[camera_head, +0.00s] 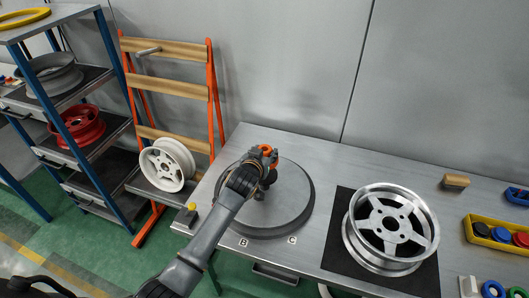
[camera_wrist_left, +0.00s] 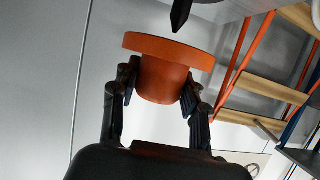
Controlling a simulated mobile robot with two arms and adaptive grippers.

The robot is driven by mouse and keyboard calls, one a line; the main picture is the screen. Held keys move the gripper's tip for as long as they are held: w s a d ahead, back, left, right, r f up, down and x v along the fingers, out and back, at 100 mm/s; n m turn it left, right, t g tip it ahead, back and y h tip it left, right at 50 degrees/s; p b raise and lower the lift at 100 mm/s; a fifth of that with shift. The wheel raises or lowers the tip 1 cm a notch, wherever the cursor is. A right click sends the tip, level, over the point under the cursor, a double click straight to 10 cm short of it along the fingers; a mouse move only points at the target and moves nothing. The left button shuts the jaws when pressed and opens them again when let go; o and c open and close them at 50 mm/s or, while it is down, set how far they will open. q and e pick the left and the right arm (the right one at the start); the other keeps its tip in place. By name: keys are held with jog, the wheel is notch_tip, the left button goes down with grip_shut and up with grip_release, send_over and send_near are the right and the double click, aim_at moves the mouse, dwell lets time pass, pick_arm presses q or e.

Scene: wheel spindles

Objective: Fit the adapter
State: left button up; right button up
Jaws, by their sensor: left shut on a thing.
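My left gripper (camera_head: 262,165) is over the round grey plate (camera_head: 290,205) on the bench, with its arm coming up from the lower left. It is shut on an orange adapter (camera_head: 268,150). In the left wrist view the adapter (camera_wrist_left: 165,75) shows as a wide flange with a narrower body between the two black fingers (camera_wrist_left: 160,100). A dark pointed tip (camera_wrist_left: 180,14) is just beyond the flange, with a visible gap between them. The gripper hides the middle of the plate in the head view. My right gripper is not in view.
A silver wheel (camera_head: 390,228) lies on a black mat (camera_head: 338,262) at the right. A yellow tray (camera_head: 477,238) of coloured parts and a wooden block (camera_head: 456,181) are farther right. A white wheel (camera_head: 167,164) leans on an orange rack (camera_head: 212,95) at the left.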

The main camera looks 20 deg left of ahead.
pick_arm(q)
jog(key=shift+p, duration=0.4)
dwell(0.7)
jog(key=shift+f+b, duration=0.35)
jog(key=shift+f+b, duration=1.9)
jog(key=shift+f, duration=0.9)
jog(key=o, duration=1.4)
jog(key=shift+o, duration=0.2)
jog(key=shift+s, duration=0.1)
jog(key=v, duration=1.2)
